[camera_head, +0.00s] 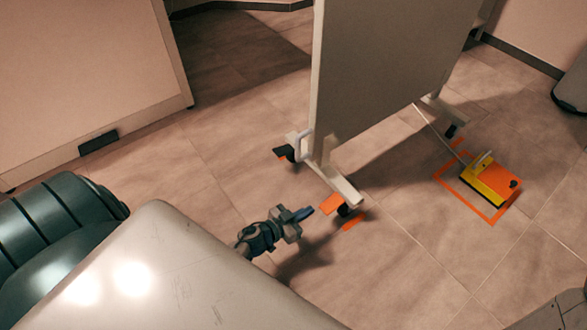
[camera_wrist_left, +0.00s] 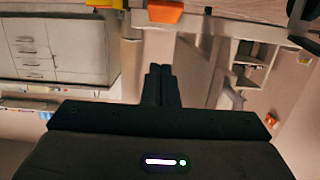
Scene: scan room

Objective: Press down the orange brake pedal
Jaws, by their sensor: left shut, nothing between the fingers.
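A mobile screen (camera_head: 385,75) stands on a pale foot bar with dark casters. An orange brake pedal (camera_head: 331,204) sticks out at the near caster of that foot. A second orange piece (camera_head: 354,220) shows just right of the caster; I cannot tell whether they are one part. My left gripper (camera_head: 306,213) is shut and empty, just left of the pedal; I cannot tell if it touches. In the left wrist view the shut fingers (camera_wrist_left: 160,72) point toward an orange block (camera_wrist_left: 165,12), likely the pedal, with a visible gap in the picture. My right gripper is out of view.
A yellow and orange foot switch (camera_head: 488,184) with a cable sits inside an orange floor outline at right. Another dark caster (camera_head: 284,153) is at the foot's far end. A large pale panel (camera_head: 85,75) stands at upper left. Tiled floor between is clear.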

